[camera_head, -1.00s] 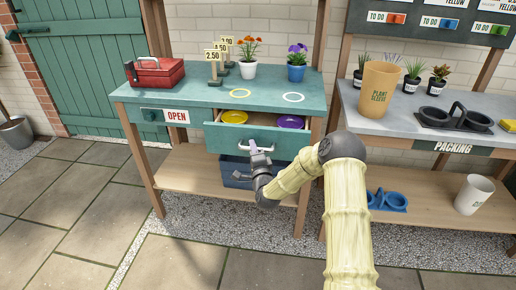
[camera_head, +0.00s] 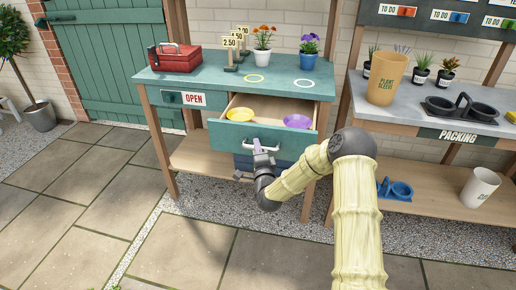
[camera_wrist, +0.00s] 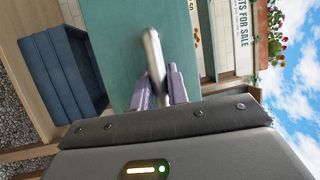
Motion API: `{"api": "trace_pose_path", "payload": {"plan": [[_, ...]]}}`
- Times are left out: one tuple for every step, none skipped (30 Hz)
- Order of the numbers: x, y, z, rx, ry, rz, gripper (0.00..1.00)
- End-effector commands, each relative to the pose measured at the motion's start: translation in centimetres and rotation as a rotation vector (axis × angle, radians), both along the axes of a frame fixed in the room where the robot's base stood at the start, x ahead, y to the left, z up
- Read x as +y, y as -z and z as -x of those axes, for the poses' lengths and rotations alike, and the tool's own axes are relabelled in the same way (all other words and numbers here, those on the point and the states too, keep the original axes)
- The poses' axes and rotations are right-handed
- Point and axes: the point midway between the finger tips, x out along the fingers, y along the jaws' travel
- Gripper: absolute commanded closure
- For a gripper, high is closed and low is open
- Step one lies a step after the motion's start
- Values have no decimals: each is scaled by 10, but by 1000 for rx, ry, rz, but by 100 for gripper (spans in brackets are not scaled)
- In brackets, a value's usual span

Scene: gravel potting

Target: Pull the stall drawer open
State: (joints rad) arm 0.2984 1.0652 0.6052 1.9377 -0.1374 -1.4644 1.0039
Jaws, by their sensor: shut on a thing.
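The stall drawer (camera_head: 227,136) is a teal-fronted wooden drawer under the teal stall top (camera_head: 215,86). It stands well out from the stall, and its inside shows a yellow dish (camera_head: 240,114) at the left and a purple dish (camera_head: 298,121) at the right. My gripper (camera_head: 262,152) is at the middle of the drawer front. In the wrist view, my gripper's purple fingers (camera_wrist: 161,88) are shut on the silver bar handle (camera_wrist: 153,56) of the drawer, against the teal front (camera_wrist: 115,40).
A red toolbox (camera_head: 176,60), price signs and two potted flowers stand on the stall top. A blue crate (camera_wrist: 62,72) sits on the lower shelf beneath the drawer. The packing bench (camera_head: 435,122) stands to the right. Paving in front is clear.

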Motion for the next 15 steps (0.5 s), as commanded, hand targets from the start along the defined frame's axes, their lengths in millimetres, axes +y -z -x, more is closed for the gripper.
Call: {"api": "trace_pose_path", "payload": {"plan": [[0, 2, 0, 3, 1, 0, 100], [0, 2, 0, 3, 1, 0, 100], [0, 2, 0, 3, 1, 0, 100], [-1, 1, 0, 3, 1, 0, 78], [-1, 1, 0, 3, 1, 0, 72], [0, 1, 0, 3, 1, 0, 64], [0, 1, 0, 3, 1, 0, 62], [0, 1, 0, 2, 1, 0, 62], [0, 1, 0, 2, 1, 0, 62], [0, 1, 0, 2, 1, 0, 62], [0, 1, 0, 1, 1, 0, 62], [0, 1, 0, 1, 1, 0, 62], [0, 1, 0, 1, 1, 0, 62], [0, 0, 0, 1, 1, 0, 62], [0, 1, 0, 1, 1, 0, 62]]}}
